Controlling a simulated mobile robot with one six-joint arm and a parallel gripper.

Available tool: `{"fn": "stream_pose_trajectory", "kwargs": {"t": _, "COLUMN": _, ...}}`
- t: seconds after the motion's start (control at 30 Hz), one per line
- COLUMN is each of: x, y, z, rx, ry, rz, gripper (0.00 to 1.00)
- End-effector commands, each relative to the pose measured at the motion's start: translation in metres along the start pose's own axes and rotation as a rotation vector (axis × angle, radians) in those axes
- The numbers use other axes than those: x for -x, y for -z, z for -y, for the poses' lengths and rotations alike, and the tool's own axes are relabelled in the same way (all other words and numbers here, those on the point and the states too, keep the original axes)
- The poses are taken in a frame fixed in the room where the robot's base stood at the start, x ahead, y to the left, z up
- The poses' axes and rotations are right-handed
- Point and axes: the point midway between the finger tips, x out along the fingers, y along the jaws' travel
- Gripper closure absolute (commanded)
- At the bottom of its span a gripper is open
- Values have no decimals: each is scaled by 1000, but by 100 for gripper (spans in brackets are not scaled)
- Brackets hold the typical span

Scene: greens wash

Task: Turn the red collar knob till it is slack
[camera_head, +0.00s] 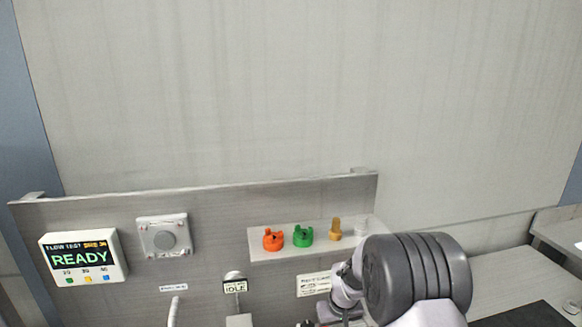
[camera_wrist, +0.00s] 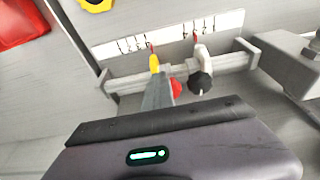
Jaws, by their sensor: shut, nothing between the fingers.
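The red collar knob (camera_wrist: 176,88) shows in the wrist view, partly hidden behind my gripper (camera_wrist: 158,77). My gripper's grey fingers are shut and empty, with their tips close to the left of the knob. I cannot tell whether they touch it. A yellow piece (camera_wrist: 154,62) stands just beyond the fingertips, on a grey rail (camera_wrist: 237,62) below a marked white scale strip (camera_wrist: 125,46). In the head view a small red spot is cut off at the bottom edge, and my fingers do not show there clearly.
A black knob (camera_wrist: 200,81) on a white collar (camera_wrist: 203,60) sits right of the red one on the rail. A grey block (camera_wrist: 290,60) stands further right. The head view shows a READY display (camera_head: 82,257) and a shelf (camera_head: 290,251) with orange, green and yellow fittings.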

Motion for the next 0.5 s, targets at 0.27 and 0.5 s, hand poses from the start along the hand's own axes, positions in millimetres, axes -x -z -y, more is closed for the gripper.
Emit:
{"fn": "stream_pose_trajectory", "kwargs": {"t": 0.27, "x": 4, "y": 2, "z": 1, "rx": 3, "ry": -4, "rz": -20, "gripper": 100}}
{"fn": "stream_pose_trajectory", "kwargs": {"t": 0.5, "x": 22, "y": 4, "z": 1, "rx": 3, "ry": -3, "rz": -17, "gripper": 100}}
